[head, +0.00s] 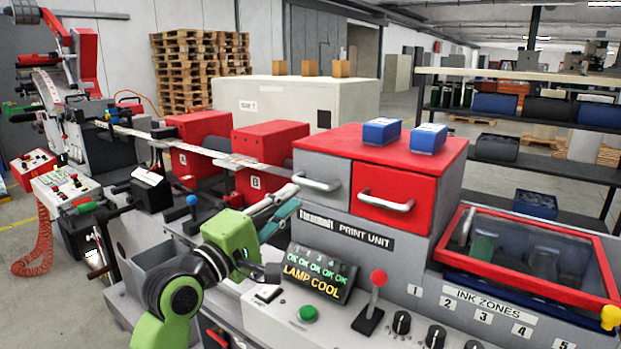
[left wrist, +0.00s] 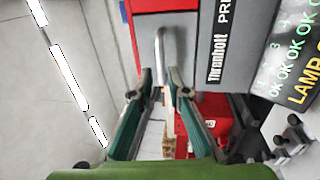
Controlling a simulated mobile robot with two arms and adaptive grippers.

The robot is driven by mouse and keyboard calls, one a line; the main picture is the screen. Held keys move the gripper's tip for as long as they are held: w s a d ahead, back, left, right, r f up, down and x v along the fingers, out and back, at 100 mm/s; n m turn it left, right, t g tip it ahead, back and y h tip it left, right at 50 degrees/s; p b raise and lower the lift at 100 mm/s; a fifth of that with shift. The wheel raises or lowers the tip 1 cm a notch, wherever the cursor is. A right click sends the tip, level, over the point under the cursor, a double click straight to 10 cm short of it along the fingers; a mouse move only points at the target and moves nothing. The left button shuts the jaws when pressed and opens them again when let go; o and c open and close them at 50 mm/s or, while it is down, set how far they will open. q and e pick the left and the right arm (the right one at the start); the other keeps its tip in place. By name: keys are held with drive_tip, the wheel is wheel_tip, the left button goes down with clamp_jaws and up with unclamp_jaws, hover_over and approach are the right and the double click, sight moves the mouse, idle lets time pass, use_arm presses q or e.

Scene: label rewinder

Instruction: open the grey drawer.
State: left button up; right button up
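The grey drawer (head: 335,172) is at the left of the print unit, under its red top, and looks shut. Its silvery bar handle (head: 318,185) faces me. My left gripper (head: 289,200) reaches up from the lower left to just by the left end of that handle. In the left wrist view its two teal fingers (left wrist: 161,76) are apart, with the handle (left wrist: 160,48) showing between them. I cannot tell whether either finger touches the handle. The grey drawer front (left wrist: 181,45) is right behind it. My right gripper is not in view.
A red drawer (head: 395,190) with its own handle is right of the grey one. Two blue boxes (head: 381,131) lie on the red top. Below are a display (head: 318,272), a red-knobbed lever (head: 378,280) and a green button (head: 308,313). Red box B (head: 268,150) stands left.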

sight(308, 185)
use_arm(q)
drive_tip(key=p+x, duration=0.1)
drive_tip(key=x, duration=0.5)
drive_tip(key=shift+w+d, duration=0.2)
drive_tip(key=shift+w, duration=0.1)
drive_tip(key=shift+w+d+p, duration=0.3)
drive_tip(key=shift+w, duration=0.1)
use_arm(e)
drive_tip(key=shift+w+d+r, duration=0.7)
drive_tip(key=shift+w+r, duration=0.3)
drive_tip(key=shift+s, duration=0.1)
use_arm(q)
clamp_jaws()
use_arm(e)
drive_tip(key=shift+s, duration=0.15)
